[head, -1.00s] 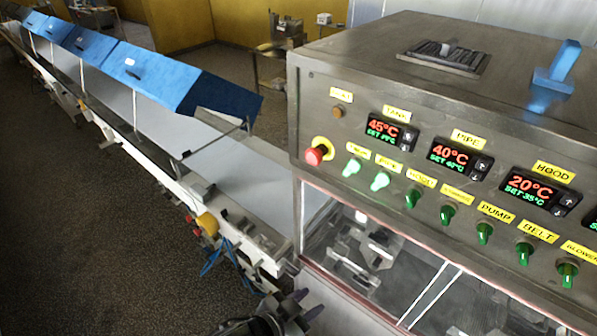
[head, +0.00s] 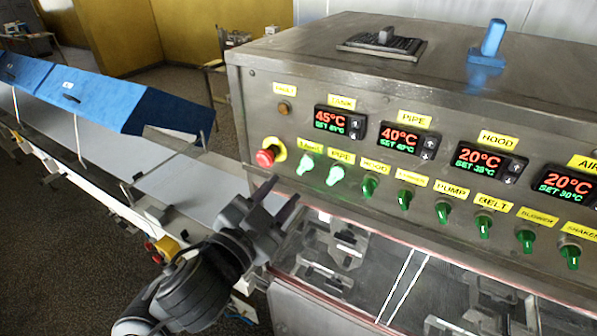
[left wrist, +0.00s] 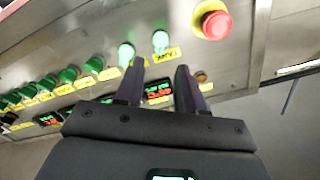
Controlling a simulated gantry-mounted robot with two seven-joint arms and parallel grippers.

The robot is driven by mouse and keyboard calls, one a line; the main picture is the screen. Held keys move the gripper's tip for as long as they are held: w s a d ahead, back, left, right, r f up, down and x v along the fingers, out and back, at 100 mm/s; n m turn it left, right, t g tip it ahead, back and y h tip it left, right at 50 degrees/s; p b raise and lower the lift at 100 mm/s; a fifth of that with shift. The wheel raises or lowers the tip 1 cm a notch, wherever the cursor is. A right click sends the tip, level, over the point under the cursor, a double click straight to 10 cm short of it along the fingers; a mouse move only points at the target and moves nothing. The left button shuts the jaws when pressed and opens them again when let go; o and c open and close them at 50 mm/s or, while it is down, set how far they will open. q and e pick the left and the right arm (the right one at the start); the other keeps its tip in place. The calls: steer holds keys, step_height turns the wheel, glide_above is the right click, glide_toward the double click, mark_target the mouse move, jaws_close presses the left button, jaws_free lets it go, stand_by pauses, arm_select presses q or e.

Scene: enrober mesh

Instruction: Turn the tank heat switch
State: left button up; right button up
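The tank heat switch (head: 305,164) is a lit green knob on the steel control panel, under a yellow label and just right of the red emergency stop. It also shows in the left wrist view (left wrist: 160,40), lit, beyond the fingertips. My left gripper (head: 280,196) is open and empty, below and left of the switch in the head view, with its fingers pointing up toward the panel. In the left wrist view its two fingers (left wrist: 160,70) are spread apart and a gap seems to remain before the switch. My right gripper is not in view.
The red emergency stop (head: 267,156) sits close left of the switch, and the lit pipe switch (head: 335,175) close right. More green knobs (head: 404,199) run along the panel. The tank display (head: 340,122) reads 45°C. A conveyor with blue covers (head: 120,100) lies at left.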

mark_target(302, 169)
arm_select(q)
steer(key=p+x, duration=0.1)
steer(key=x, duration=0.6)
steer(key=shift+w+d+f, duration=0.1)
steer(key=shift+w+d, duration=0.05)
steer(key=shift+w, duration=0.15)
jaws_close()
